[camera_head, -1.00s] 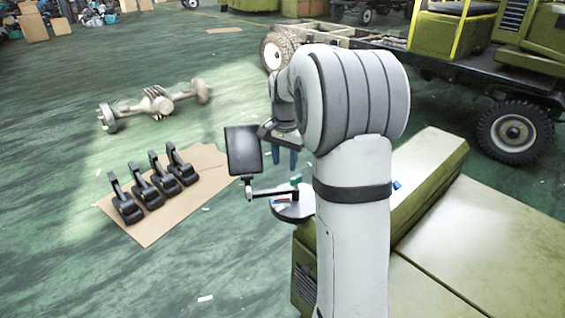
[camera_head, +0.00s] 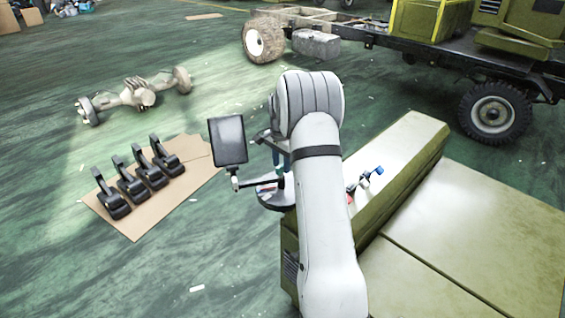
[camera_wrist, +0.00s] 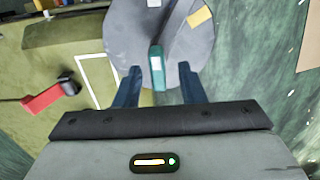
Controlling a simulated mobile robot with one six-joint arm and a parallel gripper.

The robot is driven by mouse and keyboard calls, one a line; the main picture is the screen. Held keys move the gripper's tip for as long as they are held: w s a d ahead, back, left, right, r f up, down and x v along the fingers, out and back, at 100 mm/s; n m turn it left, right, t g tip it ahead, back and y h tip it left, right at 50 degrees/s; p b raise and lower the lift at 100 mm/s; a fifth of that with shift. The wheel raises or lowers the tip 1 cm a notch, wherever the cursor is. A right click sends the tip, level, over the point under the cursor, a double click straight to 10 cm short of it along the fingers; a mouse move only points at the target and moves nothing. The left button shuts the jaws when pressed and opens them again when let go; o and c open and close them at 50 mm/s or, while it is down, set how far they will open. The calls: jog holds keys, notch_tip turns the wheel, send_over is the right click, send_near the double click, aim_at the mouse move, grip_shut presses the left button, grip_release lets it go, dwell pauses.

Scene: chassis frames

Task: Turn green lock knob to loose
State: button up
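The green lock knob (camera_wrist: 157,68) stands on a round grey disc (camera_wrist: 125,32) in the wrist view, with a white mark on its top. My gripper (camera_wrist: 160,69) is open, with one blue finger to the left of the knob and one to the right. Gaps show on both sides, and I see no contact. In the head view, the blue fingers (camera_head: 280,157) hang above the disc (camera_head: 268,204), partly behind my arm. The green knob cannot be made out there.
A dark bar (camera_wrist: 174,28) and a yellow label (camera_wrist: 200,16) lie on the disc. A red handle (camera_wrist: 42,100) is at left. A black mirror (camera_head: 228,140) rises beside the disc. An olive vehicle body (camera_head: 400,170) is at right, with a blue-tipped lever (camera_head: 375,171). Pedals (camera_head: 137,187) lie on cardboard.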

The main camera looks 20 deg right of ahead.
jog(key=shift+f, duration=0.3)
